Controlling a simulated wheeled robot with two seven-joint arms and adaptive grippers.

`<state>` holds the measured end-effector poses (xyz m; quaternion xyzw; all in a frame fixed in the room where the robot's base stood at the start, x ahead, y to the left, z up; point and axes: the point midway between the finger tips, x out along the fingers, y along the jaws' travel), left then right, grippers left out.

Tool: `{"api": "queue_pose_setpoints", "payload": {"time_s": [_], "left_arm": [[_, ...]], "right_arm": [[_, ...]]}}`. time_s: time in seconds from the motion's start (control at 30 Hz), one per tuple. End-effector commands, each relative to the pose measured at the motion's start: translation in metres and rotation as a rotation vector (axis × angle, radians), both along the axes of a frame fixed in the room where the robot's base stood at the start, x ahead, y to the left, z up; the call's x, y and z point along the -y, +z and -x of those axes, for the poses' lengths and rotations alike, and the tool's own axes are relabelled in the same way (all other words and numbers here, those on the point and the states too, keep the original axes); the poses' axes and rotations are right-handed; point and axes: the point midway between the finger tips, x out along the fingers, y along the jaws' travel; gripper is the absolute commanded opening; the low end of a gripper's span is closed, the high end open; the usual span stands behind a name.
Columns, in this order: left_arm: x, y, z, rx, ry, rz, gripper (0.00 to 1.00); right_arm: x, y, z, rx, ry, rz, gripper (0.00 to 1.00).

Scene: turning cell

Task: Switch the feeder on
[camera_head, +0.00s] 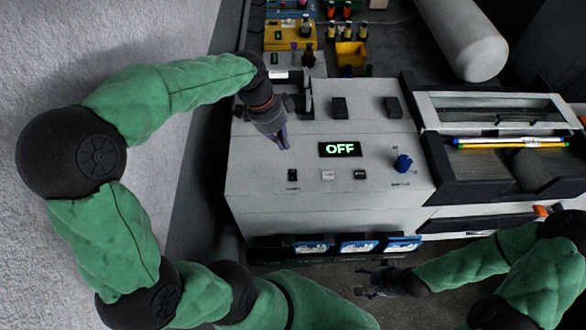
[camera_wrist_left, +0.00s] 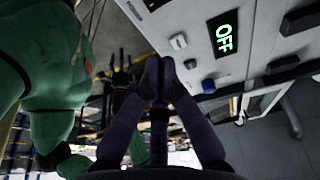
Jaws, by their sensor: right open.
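The feeder (camera_head: 250,185) is a pale box-shaped machine with a control panel on top. Its display (camera_head: 339,149) reads OFF in green, and the display also shows in the left wrist view (camera_wrist_left: 223,34). Below the display are a small black switch (camera_head: 293,175), a white button (camera_head: 328,174) and another black switch (camera_head: 360,174). A blue knob (camera_head: 403,162) is to their right. My left gripper (camera_head: 284,143) is above the panel, left of the display; its fingertips (camera_wrist_left: 160,76) are together with nothing between them. My right gripper (camera_head: 368,284) is open and empty below the machine's front edge.
Two black blocks (camera_head: 339,107) stand behind the display. Yellow and blue rods (camera_head: 510,142) lie on the machine at right. Bins with bottles (camera_head: 290,35) are at the back. Several small blue-and-white screens or boxes (camera_head: 357,246) line the front edge.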

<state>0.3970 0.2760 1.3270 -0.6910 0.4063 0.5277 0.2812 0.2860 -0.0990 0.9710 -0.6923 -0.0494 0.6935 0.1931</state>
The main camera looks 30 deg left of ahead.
Motion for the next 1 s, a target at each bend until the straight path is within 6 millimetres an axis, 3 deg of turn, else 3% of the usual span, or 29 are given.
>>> {"api": "queue_pose_setpoints", "payload": {"time_s": [0.17,0.7,1.0], "left_arm": [[0.005,-0.015,-0.001,-0.006,-0.002,0.001,0.00],[0.027,-0.106,-0.009,-0.005,0.001,0.002,0.00],[0.029,-0.133,-0.007,-0.002,0.002,0.000,0.00]], "right_arm": [[0.000,0.002,0.000,0.001,0.000,0.000,0.69],[0.000,0.017,0.000,0.001,0.001,0.000,0.69],[0.000,0.021,0.000,0.001,0.001,0.000,0.69]]}}
